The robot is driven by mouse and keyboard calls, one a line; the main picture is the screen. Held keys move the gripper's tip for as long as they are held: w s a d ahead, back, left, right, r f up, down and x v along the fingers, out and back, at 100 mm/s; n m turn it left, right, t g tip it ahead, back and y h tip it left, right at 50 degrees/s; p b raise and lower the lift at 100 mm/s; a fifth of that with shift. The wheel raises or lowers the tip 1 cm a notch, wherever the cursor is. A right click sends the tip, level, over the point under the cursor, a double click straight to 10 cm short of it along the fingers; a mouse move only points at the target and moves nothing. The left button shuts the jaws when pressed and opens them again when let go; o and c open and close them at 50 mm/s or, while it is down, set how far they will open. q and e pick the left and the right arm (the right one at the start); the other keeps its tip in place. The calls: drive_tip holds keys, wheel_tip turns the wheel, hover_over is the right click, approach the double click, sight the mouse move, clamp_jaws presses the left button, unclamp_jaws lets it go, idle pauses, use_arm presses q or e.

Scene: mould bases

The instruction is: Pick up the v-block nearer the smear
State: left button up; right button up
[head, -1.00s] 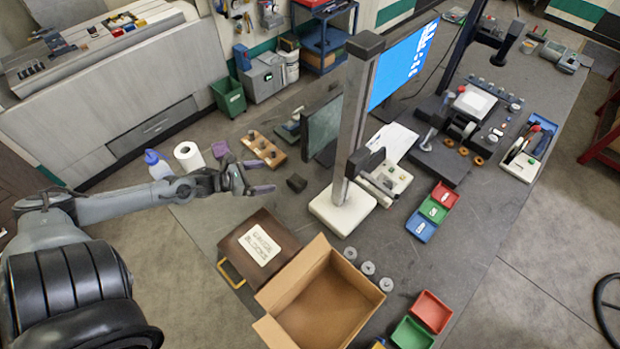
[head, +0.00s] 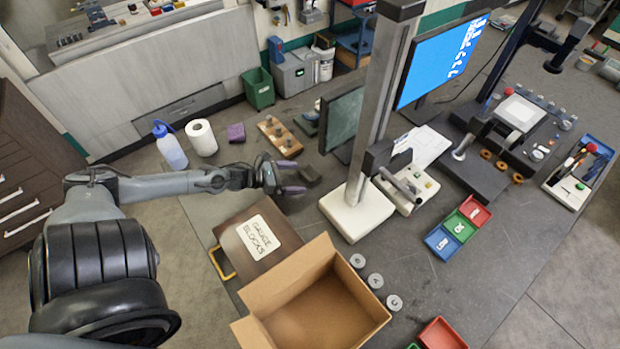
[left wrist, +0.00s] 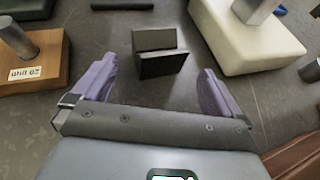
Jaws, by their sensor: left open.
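A dark grey v-block (head: 311,174) lies on the bench left of the white stand base. In the left wrist view the v-block (left wrist: 160,63) shows its notch and sits just ahead of my fingers, centred between them. My left gripper (head: 291,177) is open and empty, its purple fingers close to the block but not around it. It also shows in the left wrist view (left wrist: 158,82), with bare bench between the fingers. I cannot make out a smear or a second v-block. My right gripper is not in view.
The white stand base (head: 355,212) with its tall column stands close right of the block. A wooden holder with weights (head: 279,137) is behind it. The gauge blocks case (head: 240,257) and an open cardboard box (head: 318,312) lie in front.

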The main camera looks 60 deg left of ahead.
sight(308, 175)
use_arm(q)
drive_tip(key=shift+w+r+x, duration=0.1)
drive_tip(key=shift+r+x, duration=0.05)
drive_tip(key=shift+x, duration=0.65)
drive_tip(key=shift+w+r+x, duration=0.1)
drive_tip(key=shift+r+x, duration=0.05)
drive_tip(key=shift+x, duration=0.65)
drive_tip(key=shift+w+r+x, duration=0.1)
drive_tip(key=shift+r+x, duration=0.05)
drive_tip(key=shift+x, duration=0.6)
drive_tip(key=shift+w+f, duration=0.35)
drive_tip(key=shift+w, duration=0.2)
drive_tip(key=c, duration=1.4)
drive_tip(key=shift+d+r, duration=0.1)
drive_tip(key=shift+c, duration=1.1)
drive_tip(key=shift+r, duration=0.15)
